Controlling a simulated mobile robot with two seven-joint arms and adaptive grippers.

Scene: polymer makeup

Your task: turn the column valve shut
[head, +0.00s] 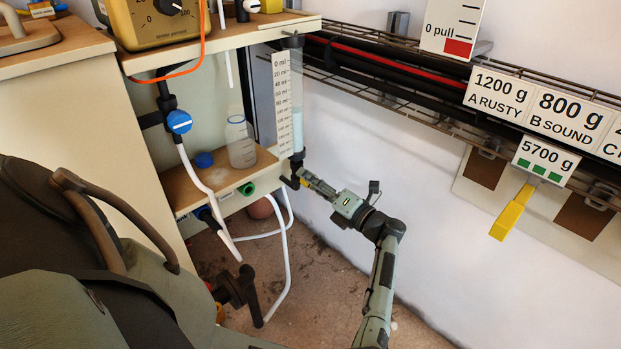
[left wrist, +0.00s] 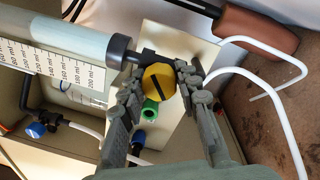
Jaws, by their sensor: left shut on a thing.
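The column (head: 297,95) is a clear upright tube with a ml scale beside it, and pale bluish liquid stands in its lower part. Its valve is at the bottom end, mostly hidden by my gripper in the head view. My left gripper (head: 306,180) is at the column's foot. In the left wrist view its two fingers (left wrist: 160,84) are on either side of the yellow knob, shut on it. My right gripper does not clearly show.
A shelf (head: 262,165) beside the column holds a clear bottle (head: 240,145) and a blue cap (head: 204,160). A blue valve (head: 179,122) and white hoses (head: 284,260) are to the left and below. A green port (head: 246,189) is close by. The white wall is at right.

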